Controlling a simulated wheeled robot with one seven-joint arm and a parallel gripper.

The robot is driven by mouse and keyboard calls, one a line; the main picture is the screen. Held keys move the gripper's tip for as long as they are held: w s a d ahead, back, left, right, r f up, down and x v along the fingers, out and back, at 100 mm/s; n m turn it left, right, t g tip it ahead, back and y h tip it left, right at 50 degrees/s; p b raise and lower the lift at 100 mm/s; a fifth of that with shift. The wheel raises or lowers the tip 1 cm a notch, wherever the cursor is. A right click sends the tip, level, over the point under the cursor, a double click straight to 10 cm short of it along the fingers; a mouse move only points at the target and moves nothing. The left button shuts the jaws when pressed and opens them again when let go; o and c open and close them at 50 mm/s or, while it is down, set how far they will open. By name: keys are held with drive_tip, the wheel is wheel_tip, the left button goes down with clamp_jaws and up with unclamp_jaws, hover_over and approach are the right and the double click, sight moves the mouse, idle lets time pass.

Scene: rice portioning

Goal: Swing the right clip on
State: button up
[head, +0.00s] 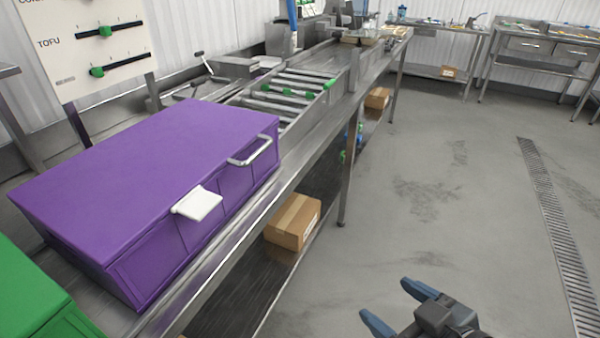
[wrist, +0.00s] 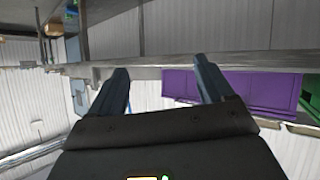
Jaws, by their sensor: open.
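A purple box (head: 150,160) with its lid down stands on the steel counter at the left of the head view. A white clip (head: 197,203) sticks out from the lid's front edge, out from the box's front face. A pale bar handle (head: 252,150) is on the same side, further right. I see only one white clip. My gripper (head: 398,305) is open and empty at the bottom right of the head view, over the floor and well apart from the box. The wrist view shows the open fingers (wrist: 160,68) with the purple box (wrist: 235,84) beyond, at the right.
A green box (head: 35,300) stands left of the purple one. A cardboard carton (head: 293,221) sits on the shelf below the counter. A roller section (head: 290,90) lies behind. The floor (head: 430,180) right of the counter is free.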

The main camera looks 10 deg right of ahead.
drive_tip(key=w+a+r+n+g+y+p, duration=0.2)
drive_tip(key=w+a+r+n+y+p, duration=0.1)
drive_tip(key=w+a+r, duration=0.65)
drive_tip(key=n+g+y, duration=0.3)
approach(207, 205)
drive_tip(key=b+x, duration=0.3)
drive_tip(key=x, duration=0.5)
drive_tip(key=shift+w+a+f, duration=0.1)
drive_tip(key=shift+a+f, duration=0.05)
drive_tip(key=shift+f, duration=0.05)
drive_tip(key=shift+c, duration=0.2)
drive_tip(key=c, duration=0.5)
